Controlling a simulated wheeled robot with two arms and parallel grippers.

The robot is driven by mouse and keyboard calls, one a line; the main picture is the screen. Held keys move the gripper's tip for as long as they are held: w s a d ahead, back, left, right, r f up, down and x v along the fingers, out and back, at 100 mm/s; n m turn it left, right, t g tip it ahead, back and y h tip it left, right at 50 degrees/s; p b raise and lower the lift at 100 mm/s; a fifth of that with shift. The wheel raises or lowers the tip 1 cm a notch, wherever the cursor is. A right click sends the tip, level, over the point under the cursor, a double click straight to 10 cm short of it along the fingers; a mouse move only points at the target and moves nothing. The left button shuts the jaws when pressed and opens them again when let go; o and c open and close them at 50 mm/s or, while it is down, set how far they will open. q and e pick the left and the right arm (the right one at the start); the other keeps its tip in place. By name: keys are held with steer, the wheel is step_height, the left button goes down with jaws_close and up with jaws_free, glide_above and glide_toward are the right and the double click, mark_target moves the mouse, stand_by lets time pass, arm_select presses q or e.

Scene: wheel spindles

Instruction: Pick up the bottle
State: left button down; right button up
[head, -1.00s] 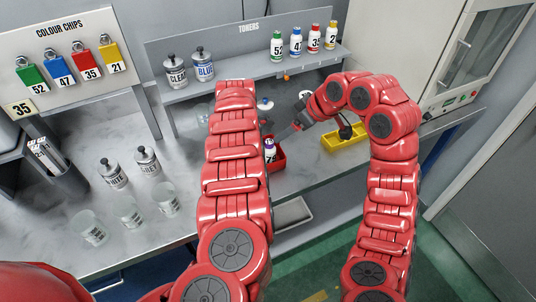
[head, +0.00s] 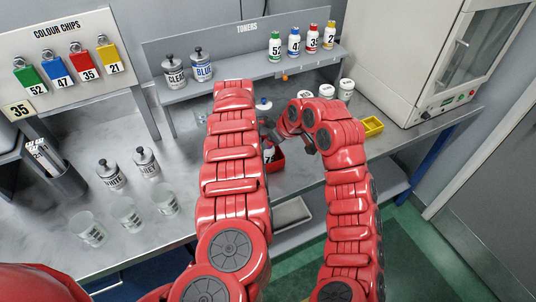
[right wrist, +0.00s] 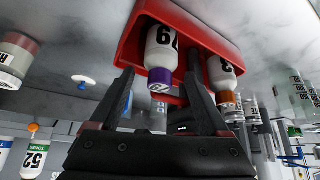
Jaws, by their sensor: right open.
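A white bottle with a purple cap and a black number (right wrist: 163,50) stands in a red tray (right wrist: 205,38) in the right wrist view, which looks upside down. A second white bottle with an orange cap (right wrist: 224,78) is beside it. In the head view the red tray (head: 277,162) and part of a bottle (head: 268,155) show between my two arms; the cap there is hidden. My right gripper (right wrist: 158,74) is open, its fingers on either side of the purple-capped bottle. I cannot tell whether they touch it. My left gripper is hidden beyond its arm.
Toner bottles (head: 295,42) and two tins (head: 201,65) stand on the shelf. White jars (head: 347,88) and a yellow tray (head: 373,126) are at the back right, near a cabinet (head: 420,60). Clear cups (head: 126,213) and two tins (head: 110,174) stand left.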

steer(key=shift+f, duration=0.1)
steer(key=shift+c, duration=0.2)
jaws_close()
